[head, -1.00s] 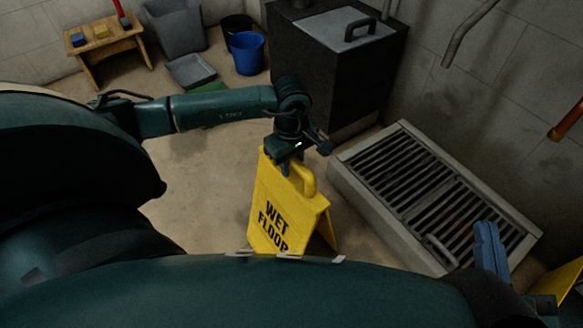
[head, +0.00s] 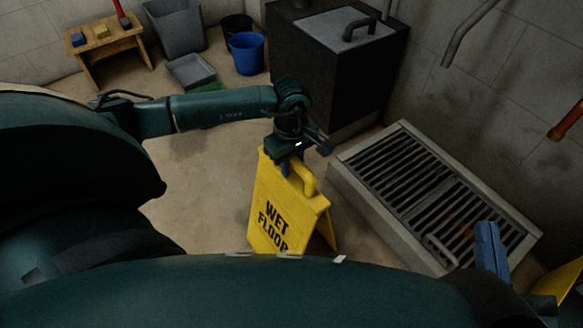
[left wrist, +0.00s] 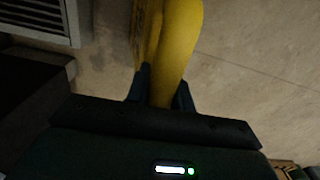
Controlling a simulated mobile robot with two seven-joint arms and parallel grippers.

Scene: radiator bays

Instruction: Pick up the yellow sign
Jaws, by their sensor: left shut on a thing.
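The yellow sign (head: 283,207) is an A-frame board marked "WET FLOOR". It stands upright on the floor in the middle of the head view, its lower edge hidden by my own body. My left gripper (head: 288,168) is at its top and shut on it. In the left wrist view the yellow sign (left wrist: 178,45) runs between the two fingers of the left gripper (left wrist: 160,88). My right gripper (head: 490,250) shows only in part at the lower right, and its fingers cannot be made out clearly.
A floor grate (head: 430,190) in a raised frame lies right of the sign. A dark box with a handle (head: 335,65) stands behind. A blue bucket (head: 246,53), grey bin (head: 175,30) and wooden stool (head: 105,48) are at the back left. Open floor (head: 200,190) lies left of the sign.

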